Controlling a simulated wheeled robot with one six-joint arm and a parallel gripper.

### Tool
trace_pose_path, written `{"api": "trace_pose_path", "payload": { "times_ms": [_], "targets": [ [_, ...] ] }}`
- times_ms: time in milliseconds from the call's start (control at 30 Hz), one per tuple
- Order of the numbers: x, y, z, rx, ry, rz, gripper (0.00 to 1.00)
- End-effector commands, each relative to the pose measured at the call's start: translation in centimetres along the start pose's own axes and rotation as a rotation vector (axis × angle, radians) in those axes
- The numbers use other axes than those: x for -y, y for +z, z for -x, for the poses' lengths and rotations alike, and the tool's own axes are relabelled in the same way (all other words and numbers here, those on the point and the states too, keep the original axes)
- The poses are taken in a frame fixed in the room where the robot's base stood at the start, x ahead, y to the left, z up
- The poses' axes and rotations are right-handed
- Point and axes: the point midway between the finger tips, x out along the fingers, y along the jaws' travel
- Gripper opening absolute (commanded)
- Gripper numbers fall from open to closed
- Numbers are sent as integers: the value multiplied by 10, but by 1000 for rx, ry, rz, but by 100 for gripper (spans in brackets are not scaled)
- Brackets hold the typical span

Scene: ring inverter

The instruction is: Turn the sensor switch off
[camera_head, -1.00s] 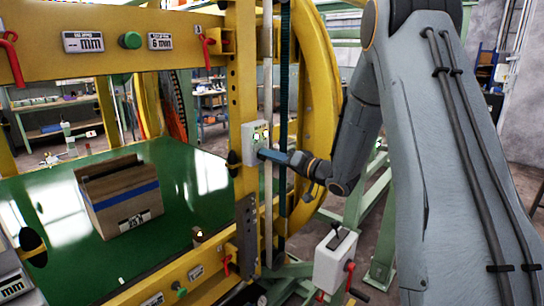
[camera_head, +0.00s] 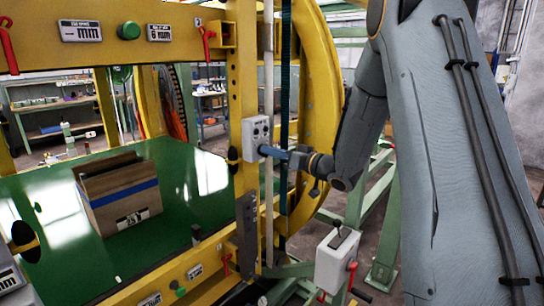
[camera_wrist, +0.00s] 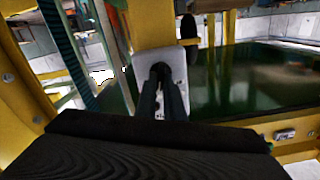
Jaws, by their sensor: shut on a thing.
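A small pale grey switch box (camera_head: 252,128) is mounted on the yellow upright post. Its face shows a few dark marks. My gripper (camera_head: 267,151) reaches it from the right, with its tips at the lower part of the box face. In the wrist view the same box (camera_wrist: 181,62) lies straight ahead. The two dark fingers of my gripper (camera_wrist: 162,72) come together against its face, shut on the switch, which they hide. The switch's exact position cannot be seen.
A yellow frame (camera_head: 140,25) with small displays, a green button (camera_head: 129,30) and red levers surrounds a green table (camera_head: 180,205). A cardboard box (camera_head: 122,190) stands on it. Another white switch box (camera_head: 335,258) with a lever stands low beneath my arm.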

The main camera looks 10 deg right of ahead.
Motion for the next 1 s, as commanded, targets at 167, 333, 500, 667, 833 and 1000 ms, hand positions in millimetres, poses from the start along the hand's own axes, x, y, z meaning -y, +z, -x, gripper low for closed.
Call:
{"api": "trace_pose_path", "payload": {
  "times_ms": [167,333,500,667,833,1000],
  "targets": [
    [-1,2,0,0,3,168,0],
    [0,2,0,0,3,329,0],
    [0,3,0,-1,3,492,0],
    [1,3,0,0,4,639,0],
    [2,4,0,0,3,779,0],
    [2,4,0,1,3,889,0]
  ]
}}
